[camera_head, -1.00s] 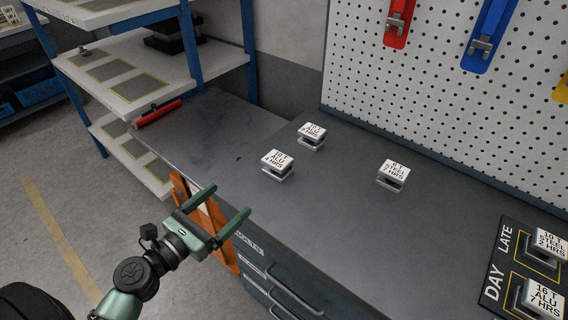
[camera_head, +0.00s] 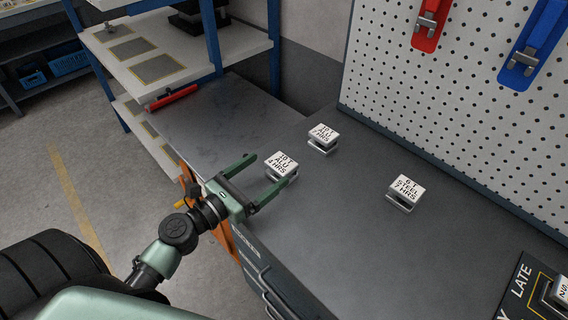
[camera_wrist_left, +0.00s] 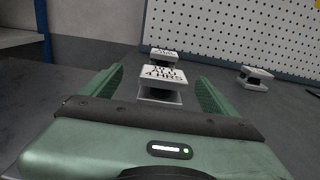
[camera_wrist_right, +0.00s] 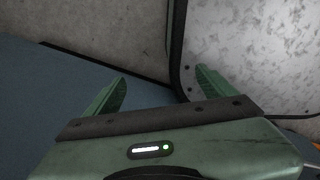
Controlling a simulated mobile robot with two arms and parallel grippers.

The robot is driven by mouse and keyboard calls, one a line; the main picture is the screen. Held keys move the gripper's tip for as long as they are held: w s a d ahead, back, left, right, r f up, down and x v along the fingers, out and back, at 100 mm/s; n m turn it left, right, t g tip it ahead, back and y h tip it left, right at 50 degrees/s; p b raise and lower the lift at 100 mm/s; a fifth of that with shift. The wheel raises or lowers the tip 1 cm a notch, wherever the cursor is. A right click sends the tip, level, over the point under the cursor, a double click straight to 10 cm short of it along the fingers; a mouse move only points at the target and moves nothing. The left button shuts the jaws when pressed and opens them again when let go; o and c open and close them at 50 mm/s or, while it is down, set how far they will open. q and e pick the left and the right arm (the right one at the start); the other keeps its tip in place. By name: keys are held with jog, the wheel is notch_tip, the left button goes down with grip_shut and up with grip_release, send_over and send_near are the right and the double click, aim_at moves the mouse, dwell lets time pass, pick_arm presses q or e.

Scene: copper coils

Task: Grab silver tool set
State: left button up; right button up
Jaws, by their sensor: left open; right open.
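Several small silver blocks with white, printed tops stand on the dark grey bench. The nearest (camera_head: 281,163) reads ALU 4 HRS. Another ALU block (camera_head: 322,137) stands behind it, and a STEEL 7 HRS block (camera_head: 405,190) is to the right. My left gripper (camera_head: 276,169) is open and empty at the nearest block, which shows between its fingers in the left wrist view (camera_wrist_left: 163,78). I cannot tell whether they touch it. My right gripper (camera_wrist_right: 161,78) is open and empty in its own view, away from the blocks. No separate tool set is recognisable.
A red bar-like tool (camera_head: 173,97) lies at the bench's far left edge. A pegboard (camera_head: 440,100) with red and blue holders rises behind. A black board (camera_head: 528,285) marked LATE lies at lower right. Shelves (camera_head: 150,55) stand at left.

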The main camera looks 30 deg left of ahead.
aim_at(273, 166)
pick_arm(q)
jog(key=x, duration=0.2)
jog(key=shift+w+d+p, duration=0.1)
jog(key=shift+w+p, duration=0.2)
jog(key=shift+w, duration=0.1)
jog(key=shift+w+d, duration=0.1)
jog(key=shift+w, duration=0.25)
jog(key=x, duration=0.2)
jog(key=p+x, duration=0.1)
jog(key=x, duration=0.2)
jog(key=shift+s+d+f, duration=0.15)
jog(key=shift+d, duration=0.2)
jog(key=shift+f, duration=0.1)
grip_shut()
pick_arm(e)
jog(key=shift+s+a+r, duration=0.1)
jog(key=shift+s+r, duration=0.05)
jog(key=shift+r, duration=0.5)
jog(key=shift+s+r, duration=0.15)
jog(key=shift+r, duration=0.45)
pick_arm(q)
jog(key=shift+r, duration=0.2)
